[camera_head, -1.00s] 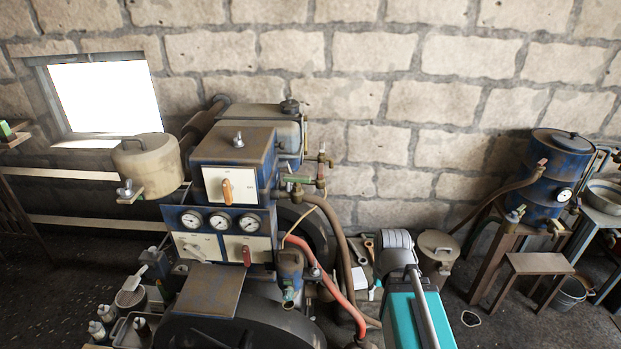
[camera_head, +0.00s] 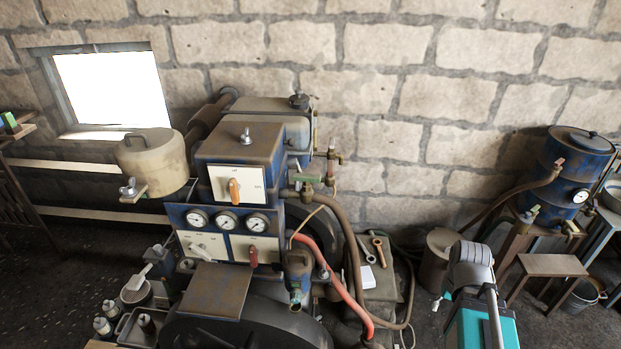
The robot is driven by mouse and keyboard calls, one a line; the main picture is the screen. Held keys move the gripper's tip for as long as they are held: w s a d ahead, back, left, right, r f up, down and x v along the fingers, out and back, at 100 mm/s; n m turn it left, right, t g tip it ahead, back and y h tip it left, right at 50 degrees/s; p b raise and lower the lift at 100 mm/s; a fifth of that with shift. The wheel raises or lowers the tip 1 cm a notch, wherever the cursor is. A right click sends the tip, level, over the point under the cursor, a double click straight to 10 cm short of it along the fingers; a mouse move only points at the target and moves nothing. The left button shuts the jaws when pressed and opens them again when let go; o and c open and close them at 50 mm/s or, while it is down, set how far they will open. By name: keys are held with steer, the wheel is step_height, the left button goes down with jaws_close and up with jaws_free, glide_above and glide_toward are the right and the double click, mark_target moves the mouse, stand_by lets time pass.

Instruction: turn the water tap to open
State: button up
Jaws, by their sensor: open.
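A small tap with a reddish handle (camera_head: 336,155) sits on an upright pipe at the right of the blue engine (camera_head: 237,140), close to the stone wall. A green-handled valve (camera_head: 308,179) sits just below and left of it, on a pipe along the engine's side. A blue drum (camera_head: 574,175) at the far right also has small taps low on its side. The frames do not show which of these is the water tap, or whether any is open. My teal and grey arm stands at the lower right, apart from the engine; my gripper is not visible.
A red hose (camera_head: 333,277) and a brown hose (camera_head: 350,240) run down the engine's right side. Spanners (camera_head: 378,250) lie on a surface behind them. A lidded can (camera_head: 437,257) and a small stool (camera_head: 545,267) stand near my arm.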

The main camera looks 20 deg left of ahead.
mark_target(293, 177)
steer(key=shift+d, duration=0.2)
steer(key=shift+w, duration=0.1)
steer(key=w+a+r+y, duration=0.3)
steer(key=w+a+y, duration=0.15)
steer(key=a, duration=0.35)
steer(key=w+a+r+n+g+y, duration=0.1)
steer(key=w+a+r+y, duration=0.35)
steer(key=a, duration=0.25)
steer(key=w+a+r+y, duration=0.3)
steer(key=w+a, duration=0.3)
steer(key=a, duration=0.2)
steer(key=w+a+r+g+y, duration=0.1)
steer(key=w+a+r+y, duration=0.3)
steer(key=r, duration=0.4)
steer(key=shift+w+a+n+g+y, duration=0.15)
steer(key=shift+a+n+g+y, duration=0.15)
steer(key=shift+a+y, duration=0.7)
steer(key=shift+a+r, duration=0.1)
steer(key=a, duration=0.4)
steer(key=s+a, duration=0.1)
steer(key=a, duration=0.4)
steer(key=s+a, duration=0.1)
steer(key=a, duration=0.3)
steer(key=shift+a, duration=0.3)
